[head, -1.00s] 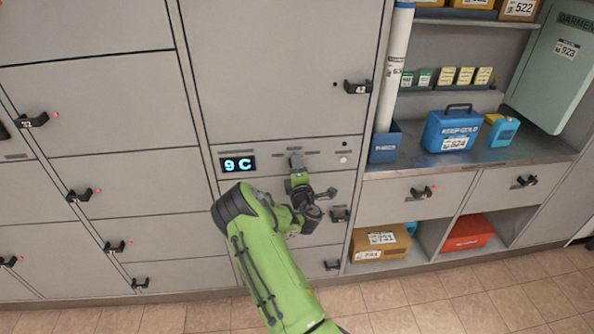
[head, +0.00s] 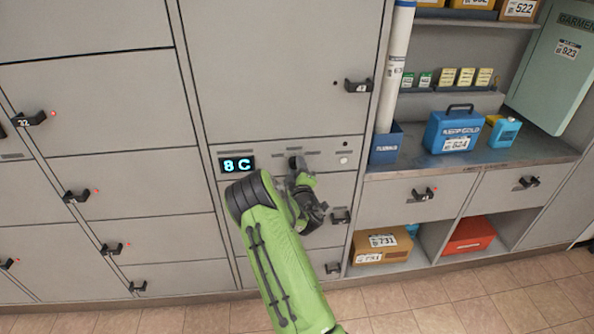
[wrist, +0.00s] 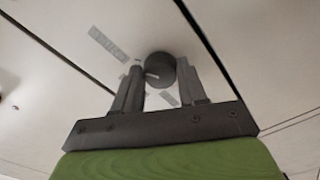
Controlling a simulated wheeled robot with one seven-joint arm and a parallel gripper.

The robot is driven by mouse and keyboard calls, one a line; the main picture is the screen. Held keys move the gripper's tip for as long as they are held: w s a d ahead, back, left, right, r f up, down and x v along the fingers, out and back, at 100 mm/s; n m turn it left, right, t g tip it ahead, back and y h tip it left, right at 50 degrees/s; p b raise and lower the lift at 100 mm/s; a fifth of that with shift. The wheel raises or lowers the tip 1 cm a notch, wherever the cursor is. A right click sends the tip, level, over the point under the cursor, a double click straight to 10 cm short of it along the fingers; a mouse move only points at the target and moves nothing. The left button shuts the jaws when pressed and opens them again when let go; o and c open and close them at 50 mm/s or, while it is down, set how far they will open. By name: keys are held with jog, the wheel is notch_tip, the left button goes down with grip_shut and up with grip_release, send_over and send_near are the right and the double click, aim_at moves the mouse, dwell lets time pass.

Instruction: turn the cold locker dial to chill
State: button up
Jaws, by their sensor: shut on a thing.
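The cold locker dial (wrist: 160,69) is a dark round knob on a pale panel, with a light pointer mark on its face. In the wrist view my gripper (wrist: 162,84) has a finger on each side of it and is shut on it. In the head view my gripper (head: 298,170) is at the control panel, and it and my arm mostly hide the dial. The blue-lit display (head: 238,164) left of the dial reads 8 C. Small labels (wrist: 108,45) surround the dial; their words are too blurred to read.
A pale round button (head: 343,160) sits right of the dial. Locker doors with dark handles (head: 357,86) surround the panel. At right, a counter (head: 490,158) bears a blue case (head: 452,130), with a cardboard box (head: 380,242) and a red box (head: 469,234) below.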

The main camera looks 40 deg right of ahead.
jog(key=shift+f, duration=0.15)
jog(key=o, duration=1)
jog(key=shift+o, duration=0.2)
jog(key=shift+s, duration=0.15)
jog(key=b+v, duration=0.6)
jog(key=v, duration=0.9)
jog(key=shift+s+a+b, duration=0.15)
jog(key=shift+a+b, duration=0.15)
jog(key=shift+b, duration=0.05)
